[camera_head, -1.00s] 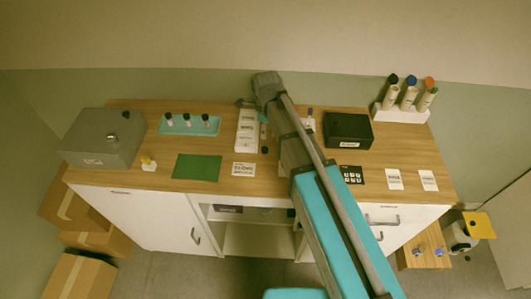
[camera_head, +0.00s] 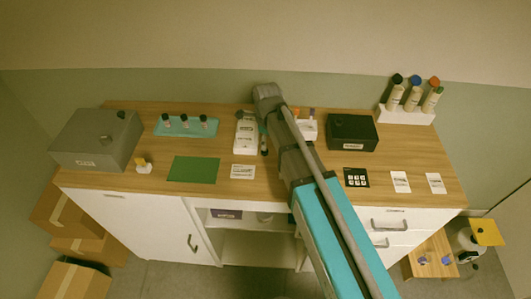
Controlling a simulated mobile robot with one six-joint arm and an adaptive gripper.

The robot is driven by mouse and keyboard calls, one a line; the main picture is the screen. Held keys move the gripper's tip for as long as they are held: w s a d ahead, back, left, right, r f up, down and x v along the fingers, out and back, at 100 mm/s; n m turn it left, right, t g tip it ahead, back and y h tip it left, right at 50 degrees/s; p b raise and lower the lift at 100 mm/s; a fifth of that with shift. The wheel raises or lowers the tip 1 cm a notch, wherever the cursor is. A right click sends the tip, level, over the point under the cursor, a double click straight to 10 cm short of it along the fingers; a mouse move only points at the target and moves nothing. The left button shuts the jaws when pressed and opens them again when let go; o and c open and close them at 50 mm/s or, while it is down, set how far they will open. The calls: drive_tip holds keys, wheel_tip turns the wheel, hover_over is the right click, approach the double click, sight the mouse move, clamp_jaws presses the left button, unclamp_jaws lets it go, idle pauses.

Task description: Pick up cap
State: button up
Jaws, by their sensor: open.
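A small dark item (camera_head: 264,151), possibly a loose cap, is on the wooden counter just right of the white slotted tray (camera_head: 246,135), close to my arm. Several small bottles with dark caps (camera_head: 184,118) stand in a teal tray (camera_head: 172,128) at the left. My gripper (camera_head: 241,114) shows only as a small dark part at the far end of the white tray, left of my wrist. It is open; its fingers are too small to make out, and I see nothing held. My arm covers part of the counter's middle.
A grey box (camera_head: 97,142) and a green mat (camera_head: 194,169) are at the left. A black box (camera_head: 351,132) and a rack of tall capped bottles (camera_head: 408,115) are at the right. A white holder (camera_head: 307,131) stands partly behind my arm. Label cards lie along the front.

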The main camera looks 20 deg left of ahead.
sight(265, 152)
drive_tip(key=shift+a+f+b, duration=0.15)
drive_tip(key=shift+f+b, duration=1.15)
drive_tip(key=shift+b, duration=0.05)
drive_tip(key=shift+a+f+b, duration=0.1)
drive_tip(key=shift+f+b, duration=1.2)
drive_tip(key=c, duration=0.8)
